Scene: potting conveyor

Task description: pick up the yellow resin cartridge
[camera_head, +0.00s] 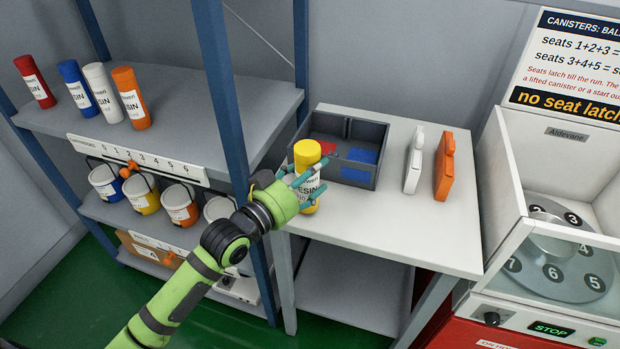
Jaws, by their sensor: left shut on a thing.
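The yellow resin cartridge (307,155) stands upright at the left edge of the white table, with a white label on its body. My left gripper (305,185) reaches in from the left and is shut on the cartridge, its teal fingers around the labelled body. I cannot tell whether the cartridge's base touches the table. My right gripper is not in view.
A dark divided bin (350,180) with red and blue contents stands just behind the cartridge. White (413,160) and orange (444,165) containers stand to its right. A shelf (180,135) with other cartridges and a blue post (222,90) are at left. The table's front is clear.

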